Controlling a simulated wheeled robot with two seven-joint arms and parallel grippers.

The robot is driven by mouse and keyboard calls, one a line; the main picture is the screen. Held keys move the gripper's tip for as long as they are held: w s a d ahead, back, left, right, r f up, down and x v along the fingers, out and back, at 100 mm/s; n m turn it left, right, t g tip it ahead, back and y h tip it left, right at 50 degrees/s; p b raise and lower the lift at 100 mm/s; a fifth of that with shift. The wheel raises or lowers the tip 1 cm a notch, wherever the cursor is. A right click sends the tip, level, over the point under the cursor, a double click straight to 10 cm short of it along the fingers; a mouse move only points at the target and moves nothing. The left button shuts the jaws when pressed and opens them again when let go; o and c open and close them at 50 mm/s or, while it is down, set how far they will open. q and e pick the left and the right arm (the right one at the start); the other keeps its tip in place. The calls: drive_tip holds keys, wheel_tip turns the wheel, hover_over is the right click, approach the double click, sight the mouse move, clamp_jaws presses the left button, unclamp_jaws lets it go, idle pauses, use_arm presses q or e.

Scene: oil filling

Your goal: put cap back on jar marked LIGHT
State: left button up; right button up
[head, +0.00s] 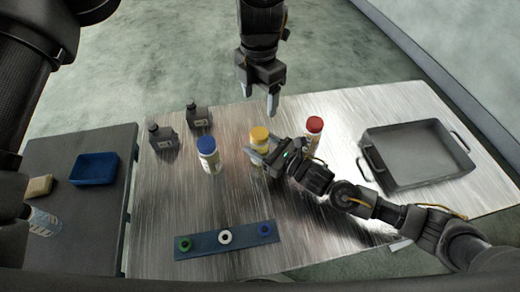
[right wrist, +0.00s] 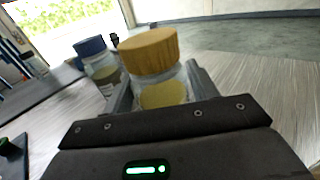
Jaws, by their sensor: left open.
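Three jars stand on the metal table in the head view: one with a blue cap (head: 206,145), one with a yellow cap (head: 260,134) and one with a red cap (head: 315,125). I cannot read LIGHT on any of them. My right gripper (head: 262,155) is at the yellow-capped jar, its fingers against both sides below the cap. The right wrist view shows this jar (right wrist: 160,92) upright with yellow contents, and the blue-capped jar (right wrist: 95,62) behind it to the left. My left gripper (head: 258,98) is open and empty, pointing down above and behind the yellow-capped jar.
A blue strip (head: 205,243) with green, white and blue rings lies in front. Two dark bottles (head: 163,137) (head: 196,116) stand back left. A grey metal pan (head: 415,150) is at right. The dark side table (head: 100,205) holds a blue tray (head: 94,167) and a sponge (head: 39,186).

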drive_tip(key=o, duration=0.3)
drive_tip(key=shift+o, duration=0.2)
drive_tip(key=shift+s+d+f, duration=0.1)
drive_tip(key=shift+s+d, duration=0.1)
drive_tip(key=shift+d, duration=0.15)
drive_tip(key=b+v, duration=0.2)
drive_tip(key=v, duration=0.6)
drive_tip(key=shift+s+d, duration=0.2)
drive_tip(key=shift+d, duration=0.05)
drive_tip(key=shift+s+d, duration=0.45)
drive_tip(key=shift+d, duration=0.1)
